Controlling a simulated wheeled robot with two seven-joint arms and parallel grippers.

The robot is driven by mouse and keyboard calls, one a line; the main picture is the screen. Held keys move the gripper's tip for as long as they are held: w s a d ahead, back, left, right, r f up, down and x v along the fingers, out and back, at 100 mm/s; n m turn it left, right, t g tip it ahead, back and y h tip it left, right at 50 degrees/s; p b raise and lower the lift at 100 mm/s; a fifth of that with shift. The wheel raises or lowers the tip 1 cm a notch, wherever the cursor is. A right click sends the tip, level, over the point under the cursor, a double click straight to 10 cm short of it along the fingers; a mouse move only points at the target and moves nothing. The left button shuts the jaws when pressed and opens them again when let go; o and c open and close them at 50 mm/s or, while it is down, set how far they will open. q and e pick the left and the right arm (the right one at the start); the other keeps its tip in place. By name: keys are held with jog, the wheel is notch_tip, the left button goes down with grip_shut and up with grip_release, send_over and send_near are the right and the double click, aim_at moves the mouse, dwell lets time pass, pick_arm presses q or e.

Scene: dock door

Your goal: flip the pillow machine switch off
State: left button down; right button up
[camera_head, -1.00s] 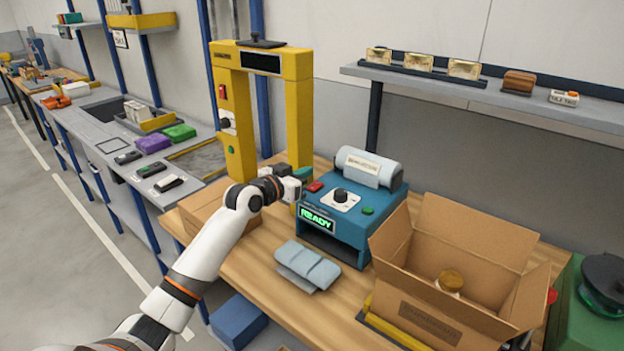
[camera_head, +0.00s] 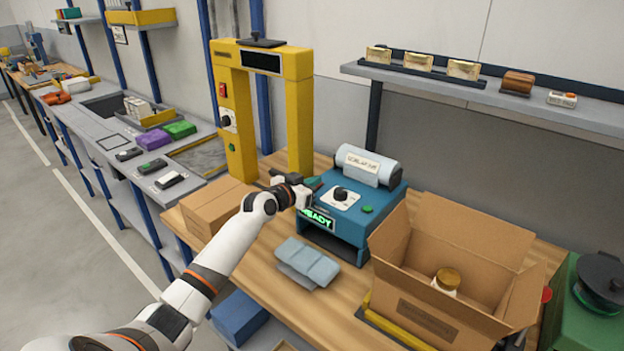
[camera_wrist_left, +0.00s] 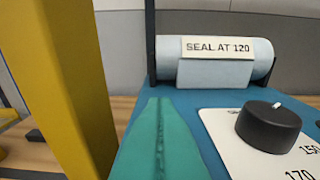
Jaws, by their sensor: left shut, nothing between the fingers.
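The pillow machine (camera_head: 345,225) is a blue box on the wooden bench, with a film roll (camera_head: 368,166) on top, a black dial (camera_head: 346,195) on a white plate and a green button (camera_head: 367,209). Its green READY display (camera_head: 317,219) is lit and partly covered by my left gripper. The red switch at its top left is hidden behind that gripper. My left gripper (camera_head: 314,185) is shut and empty, over the machine's top left corner. In the left wrist view its teal fingers (camera_wrist_left: 160,140) lie together, left of the dial (camera_wrist_left: 268,127). My right gripper is not in view.
A yellow frame (camera_head: 240,120) stands behind and left of the machine. An open cardboard box (camera_head: 435,310) with a jar (camera_head: 447,281) is close on the right. Light blue pillows (camera_head: 308,262) lie in front. A closed carton (camera_head: 210,207) is at the left.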

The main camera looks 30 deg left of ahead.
pick_arm(q)
jog(key=shift+b, duration=0.35)
jog(key=r+p, duration=0.4)
jog(key=r, duration=0.1)
jog(key=shift+w+d+r, duration=0.1)
jog(key=shift+w+r, duration=0.1)
jog(key=shift+w, duration=0.15)
jog(key=shift+s+a+f+b, duration=0.1)
jog(key=shift+s+f+b, duration=0.2)
jog(key=shift+s, duration=0.2)
jog(key=shift+s+a+f+b, duration=0.1)
jog(key=shift+s+f+b, duration=0.15)
jog(key=shift+s, duration=0.25)
jog(key=s+r+b, duration=0.1)
jog(key=s+r, duration=0.2)
jog(key=s, duration=0.4)
jog(key=shift+s+a+r+b, duration=0.2)
jog(key=shift+s+a+b, duration=0.05)
jog(key=shift+b, duration=0.05)
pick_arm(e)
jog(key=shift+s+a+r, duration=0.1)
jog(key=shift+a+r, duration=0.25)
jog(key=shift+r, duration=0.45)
pick_arm(q)
jog(key=shift+f, duration=0.1)
